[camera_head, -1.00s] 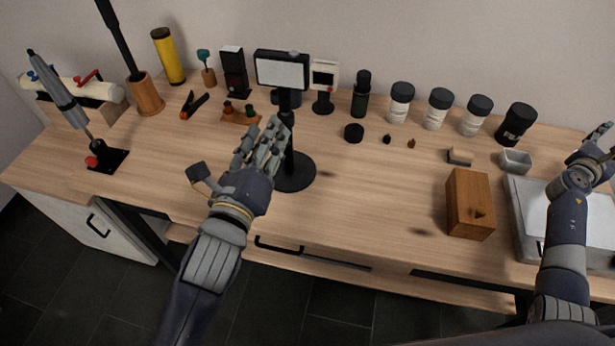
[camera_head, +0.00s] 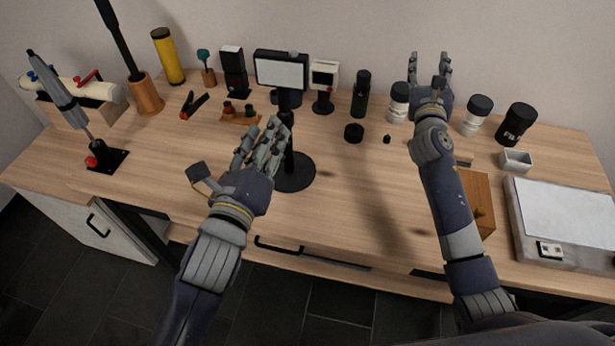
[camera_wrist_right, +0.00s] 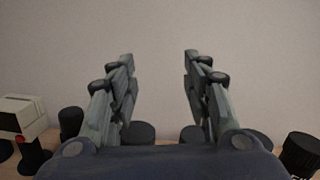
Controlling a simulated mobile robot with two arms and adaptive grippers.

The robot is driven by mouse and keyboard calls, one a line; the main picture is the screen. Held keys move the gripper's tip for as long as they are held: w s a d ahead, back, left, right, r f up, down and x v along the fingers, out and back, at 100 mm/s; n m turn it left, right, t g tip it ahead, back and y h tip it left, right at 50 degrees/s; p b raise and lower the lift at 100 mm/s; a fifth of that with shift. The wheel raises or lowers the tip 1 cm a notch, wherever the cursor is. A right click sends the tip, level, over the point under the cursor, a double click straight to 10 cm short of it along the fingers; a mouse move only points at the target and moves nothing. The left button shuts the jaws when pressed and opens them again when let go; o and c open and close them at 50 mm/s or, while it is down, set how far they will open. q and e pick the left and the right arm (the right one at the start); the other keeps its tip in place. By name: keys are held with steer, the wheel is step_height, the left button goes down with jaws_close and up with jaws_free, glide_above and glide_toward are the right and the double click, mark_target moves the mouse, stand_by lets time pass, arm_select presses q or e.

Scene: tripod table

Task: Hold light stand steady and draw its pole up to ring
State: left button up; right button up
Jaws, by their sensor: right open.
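The light stand has a black round base (camera_head: 296,176), a dark upright pole (camera_head: 289,150) and a lit white panel (camera_head: 281,74) in a black frame on top. It stands upright on the wooden table. My left gripper (camera_head: 265,143) is at the pole just above the base, its fingers overlapping the pole in the head view. Whether they close on it is hidden. My right gripper (camera_head: 430,75) is open and empty, raised to the right of the stand; its two spread fingers also show in the right wrist view (camera_wrist_right: 157,90). I cannot make out a ring on the pole.
A white-faced box device (camera_head: 324,82), a dark bottle (camera_head: 361,94) and several black-lidded jars (camera_head: 476,115) line the back. A wooden box (camera_head: 480,205) and a grey scale (camera_head: 570,222) are at right. Table between stand and box is clear.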

steer(key=s+a+f+n+y, duration=0.25)
steer(key=s+a+f, duration=0.2)
steer(key=a, duration=0.35)
steer(key=s+a+f+n+y, duration=0.1)
steer(key=s+a+f+y, duration=0.35)
steer(key=a, duration=0.45)
steer(key=n+g+y, duration=0.2)
steer(key=y, duration=0.3)
glide_toward(289, 149)
steer(key=x, duration=1.1)
steer(key=shift+w, duration=0.1)
